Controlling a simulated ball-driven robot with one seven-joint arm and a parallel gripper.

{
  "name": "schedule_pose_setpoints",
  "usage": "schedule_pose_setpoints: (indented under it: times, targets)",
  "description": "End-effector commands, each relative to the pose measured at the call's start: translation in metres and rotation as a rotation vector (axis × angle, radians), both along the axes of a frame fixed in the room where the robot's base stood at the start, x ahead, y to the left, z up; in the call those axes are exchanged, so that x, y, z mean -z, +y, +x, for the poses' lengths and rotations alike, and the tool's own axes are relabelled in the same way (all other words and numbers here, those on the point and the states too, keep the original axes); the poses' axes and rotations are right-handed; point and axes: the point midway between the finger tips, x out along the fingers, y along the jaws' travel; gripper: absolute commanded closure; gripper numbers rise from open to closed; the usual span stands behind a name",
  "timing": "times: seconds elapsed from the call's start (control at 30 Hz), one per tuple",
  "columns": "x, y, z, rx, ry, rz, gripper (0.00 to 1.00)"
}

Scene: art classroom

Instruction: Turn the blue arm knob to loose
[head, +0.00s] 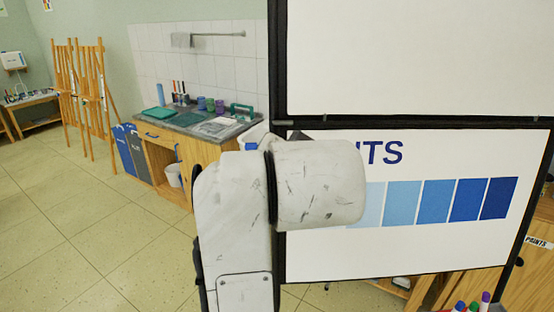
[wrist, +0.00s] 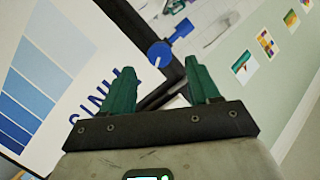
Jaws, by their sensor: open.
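The blue arm knob (wrist: 160,54) is round with a pale mark on its face, and shows in the wrist view at the black frame of the board. A blue stub (wrist: 183,29) sticks out just above and right of it. My gripper (wrist: 160,70) is open, with its two green fingers apart on either side of the knob in the picture. Nothing is between the fingers that I can see as held; whether they touch the knob I cannot tell. In the head view my arm hides the gripper, and the knob cannot be made out for sure.
The black-framed white board (head: 420,235) with blue swatches stands close at the right. A wooden sink cabinet (head: 160,150) stands behind my arm, with easels (head: 85,90) farther left. Marker pens (head: 472,305) stand at the lower right. The tiled floor at left is free.

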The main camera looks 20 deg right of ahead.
Motion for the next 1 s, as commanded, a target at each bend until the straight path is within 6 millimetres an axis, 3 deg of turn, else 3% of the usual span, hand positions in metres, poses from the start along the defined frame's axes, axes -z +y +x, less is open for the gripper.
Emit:
schedule_pose_setpoints:
  times: [0.2,0.4,1.0]
  targets:
    - [-0.015,0.010,-0.034,-0.003,-0.003,0.002,0.39]
    - [-0.021,0.013,-0.049,-0.001,0.001,0.000,0.39]
    - [-0.017,0.011,-0.050,-0.003,0.011,-0.012,0.39]
